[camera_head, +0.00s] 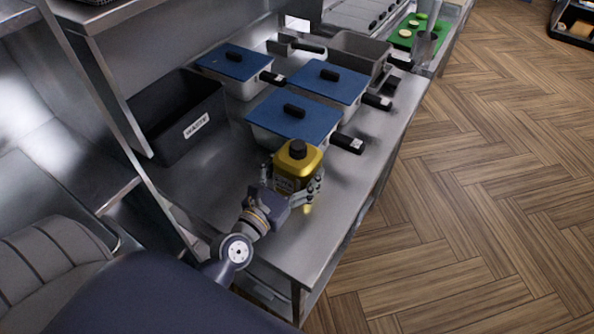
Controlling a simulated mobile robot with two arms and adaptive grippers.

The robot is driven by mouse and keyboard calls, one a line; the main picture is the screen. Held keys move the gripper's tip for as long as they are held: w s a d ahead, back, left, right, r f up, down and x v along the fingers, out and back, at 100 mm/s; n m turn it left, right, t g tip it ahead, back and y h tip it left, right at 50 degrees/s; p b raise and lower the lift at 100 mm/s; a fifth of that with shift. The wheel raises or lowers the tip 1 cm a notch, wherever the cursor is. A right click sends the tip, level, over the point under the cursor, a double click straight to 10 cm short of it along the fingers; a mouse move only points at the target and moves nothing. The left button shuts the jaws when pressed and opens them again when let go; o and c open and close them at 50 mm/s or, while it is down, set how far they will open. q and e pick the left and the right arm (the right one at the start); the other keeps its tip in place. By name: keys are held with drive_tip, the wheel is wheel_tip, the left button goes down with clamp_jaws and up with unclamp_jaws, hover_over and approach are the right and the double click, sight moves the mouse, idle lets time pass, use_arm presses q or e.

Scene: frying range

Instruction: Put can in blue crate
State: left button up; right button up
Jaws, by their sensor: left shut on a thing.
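The can (298,160) is a yellow container with a black cap. It is upright on or just above the front part of the steel counter (290,245); I cannot tell if it touches. My left gripper (291,180) is shut on it, with fingers on both sides of its body. My right gripper is not in view. No blue crate shows in this view.
Pans with blue lids (292,115) stand just behind the can, handles to the right. A black labelled bin (172,140) is at the left, beside a shelf post. A grey open container (357,47) is farther back. The counter's front is bare.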

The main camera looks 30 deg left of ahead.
use_arm(q)
drive_tip(key=shift+f, duration=0.15)
drive_tip(key=shift+f, duration=0.2)
drive_tip(key=o, duration=1.3)
